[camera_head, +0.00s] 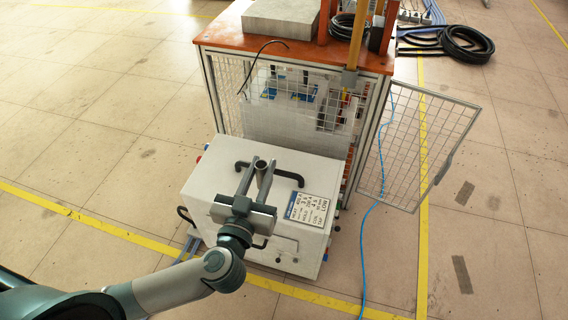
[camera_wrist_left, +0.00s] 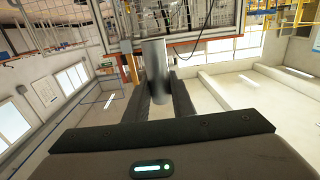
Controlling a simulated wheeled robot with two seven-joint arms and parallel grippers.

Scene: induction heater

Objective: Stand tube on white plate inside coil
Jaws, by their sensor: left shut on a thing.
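My left gripper (camera_head: 261,162) is shut on a grey metal tube (camera_head: 260,168), with one finger on each side of it. It is above the white box, with the arm coming in from the lower left. In the left wrist view the tube (camera_wrist_left: 156,62) stands between the two dark fingers of my left gripper (camera_wrist_left: 157,88), its far end pointing toward the cage. I cannot make out the coil or the white plate in either view. My right gripper is not in view.
The white box (camera_head: 205,188) carries a black handle (camera_head: 289,175) and a label plate (camera_head: 306,209). Behind it stands a mesh cage with an orange-brown top (camera_head: 225,32) and a grey block (camera_head: 280,16). Its mesh door (camera_head: 420,140) hangs open to the right. A blue cable (camera_head: 366,225) crosses the floor.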

